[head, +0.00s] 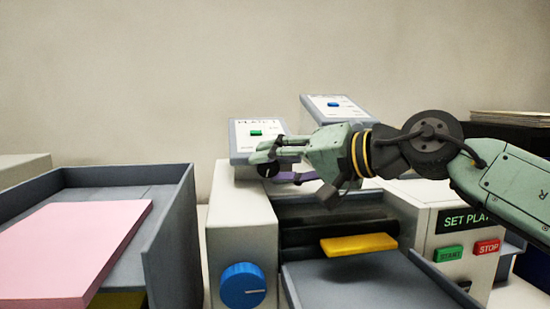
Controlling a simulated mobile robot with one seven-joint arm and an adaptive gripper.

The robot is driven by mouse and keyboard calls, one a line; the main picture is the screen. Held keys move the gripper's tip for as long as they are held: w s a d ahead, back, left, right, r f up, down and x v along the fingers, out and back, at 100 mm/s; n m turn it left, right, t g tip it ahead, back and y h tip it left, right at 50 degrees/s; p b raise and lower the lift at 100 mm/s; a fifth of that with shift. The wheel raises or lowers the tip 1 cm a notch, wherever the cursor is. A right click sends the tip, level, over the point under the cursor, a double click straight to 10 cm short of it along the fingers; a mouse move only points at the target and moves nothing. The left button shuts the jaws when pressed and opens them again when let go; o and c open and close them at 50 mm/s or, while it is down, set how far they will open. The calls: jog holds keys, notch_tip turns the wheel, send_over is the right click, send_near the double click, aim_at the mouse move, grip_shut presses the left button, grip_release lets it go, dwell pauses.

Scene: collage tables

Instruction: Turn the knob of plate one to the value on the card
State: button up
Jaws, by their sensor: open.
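The plate one unit (242,137) is a grey tilted box with a white face, printed "PLATE 1", and a green rectangle. My gripper (264,161) is open in front of its lower right edge, its fingers pointing left. A small dark round part (268,170) shows at the fingertips. I cannot tell whether it is the knob or a finger pad, or whether there is contact. The gripper hides part of the unit's face.
A second tilted unit (352,108) with a blue rectangle stands behind. A large blue dial (243,285) is on the machine's front. Green START (449,253) and red STOP (487,247) buttons are at right. A yellow block (358,244) and a grey tray (168,245) with a pink slab (75,248) are nearer.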

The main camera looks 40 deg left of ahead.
jog(key=shift+a, duration=0.25)
jog(key=shift+f, duration=0.1)
jog(key=shift+c, duration=0.5)
